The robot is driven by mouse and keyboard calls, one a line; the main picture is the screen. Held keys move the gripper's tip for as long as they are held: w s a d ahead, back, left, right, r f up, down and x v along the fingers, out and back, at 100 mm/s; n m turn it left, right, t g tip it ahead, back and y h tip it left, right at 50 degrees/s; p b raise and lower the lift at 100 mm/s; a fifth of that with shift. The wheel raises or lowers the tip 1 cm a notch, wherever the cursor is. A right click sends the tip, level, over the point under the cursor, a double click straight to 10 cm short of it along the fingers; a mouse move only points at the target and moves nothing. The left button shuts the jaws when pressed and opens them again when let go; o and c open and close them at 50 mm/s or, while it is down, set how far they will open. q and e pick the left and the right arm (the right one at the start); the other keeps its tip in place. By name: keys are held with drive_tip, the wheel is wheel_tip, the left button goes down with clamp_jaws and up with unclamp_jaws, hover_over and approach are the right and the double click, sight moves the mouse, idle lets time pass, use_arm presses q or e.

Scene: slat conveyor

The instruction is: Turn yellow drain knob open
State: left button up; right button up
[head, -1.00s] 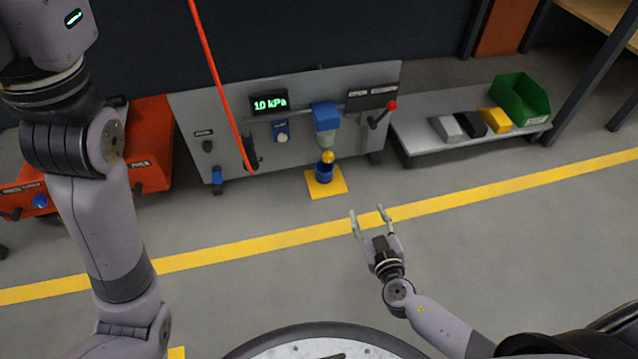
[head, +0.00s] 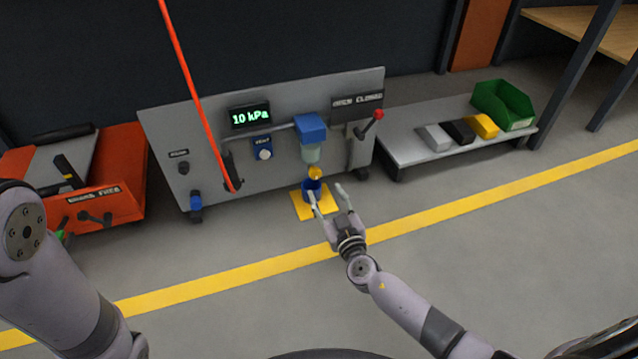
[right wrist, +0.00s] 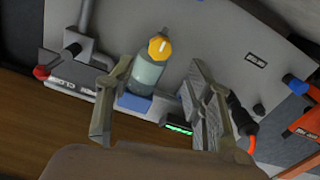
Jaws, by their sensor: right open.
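The yellow drain knob (head: 316,173) sits at the bottom of a clear filter bowl (head: 311,154) under a blue head (head: 311,128) on the grey panel. In the right wrist view the knob (right wrist: 159,46) shows between the fingers, at the end of the bowl (right wrist: 146,74). My right gripper (head: 327,192) is open and empty, its fingertips just in front of and below the knob, apart from it as far as I can tell. It also shows in the right wrist view (right wrist: 150,88). My left gripper is out of view; only part of my left arm shows.
A blue cup (head: 310,188) stands on a yellow floor plate (head: 298,207) below the knob. A display (head: 250,117) reads 10 kPa. A red-tipped lever (head: 378,114) juts out right of the bowl, and a red hose (head: 190,75) hangs left. A low shelf (head: 404,150) stands at right.

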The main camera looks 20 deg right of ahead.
sight(316, 176)
drive_tip(key=w+b, duration=0.1)
drive_tip(key=w, duration=0.5)
drive_tip(key=shift+w+a, duration=0.15)
drive_tip(key=shift+w, duration=0.1)
drive_tip(key=shift+c, duration=0.2)
clamp_jaws()
drive_tip(key=shift+n, duration=0.4)
drive_tip(key=n, duration=0.2)
drive_tip(key=shift+n, duration=2.4)
